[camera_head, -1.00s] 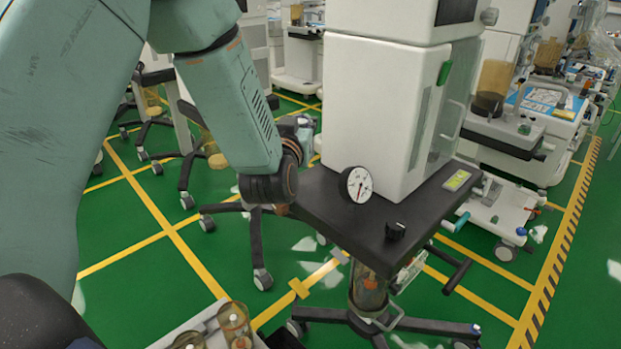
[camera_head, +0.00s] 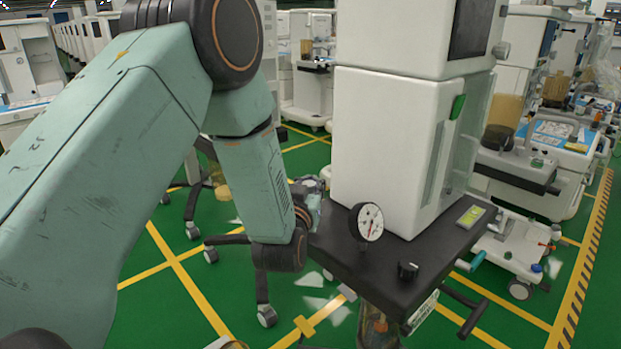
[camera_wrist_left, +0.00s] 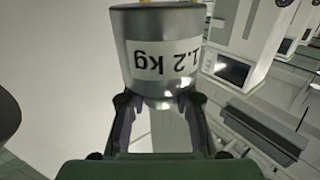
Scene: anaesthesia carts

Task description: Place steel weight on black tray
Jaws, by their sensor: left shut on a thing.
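The steel weight (camera_wrist_left: 160,30) is a silvery cylinder marked 1.2 kg, its label upside down in the left wrist view. My left gripper (camera_wrist_left: 158,103) is shut on the weight's narrow knob end. In the head view my left arm comes down to a wrist at the left edge of a black flat top, which I take for the black tray (camera_head: 418,250). The wrist mostly hides the gripper and weight there; only grey parts show behind it. My right gripper is in neither view.
A white cabinet (camera_head: 385,150) stands on the back of the black top. The front strip is otherwise clear. Other carts stand behind and right.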

